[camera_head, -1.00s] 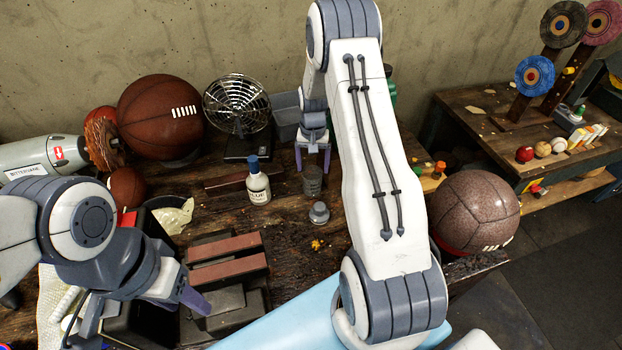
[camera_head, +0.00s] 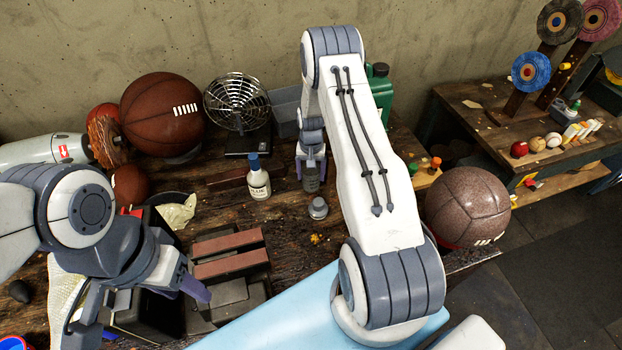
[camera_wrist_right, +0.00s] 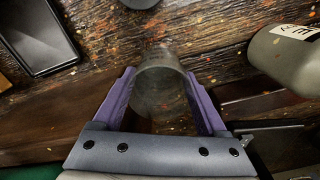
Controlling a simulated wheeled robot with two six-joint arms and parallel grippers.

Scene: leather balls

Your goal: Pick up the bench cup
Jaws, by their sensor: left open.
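The bench cup, a small dark grey cup (camera_head: 311,185), stands on the wooden bench right of a white bottle. In the right wrist view the cup (camera_wrist_right: 160,88) sits between the two purple fingers. My right gripper (camera_head: 311,172) is down around the cup, one finger on each side. The fingers lie very close to its wall, and I cannot tell whether they press on it. My left gripper (camera_head: 142,308) is open and empty over the left front of the bench, well away from the cup.
The white bottle (camera_head: 258,180) stands close left of the cup, and a grey knob-like weight (camera_head: 318,208) just in front. A fan (camera_head: 238,105), basketball (camera_head: 162,112) and brown bars (camera_head: 228,252) are further left. A flat black device (camera_wrist_right: 38,35) shows in the wrist view.

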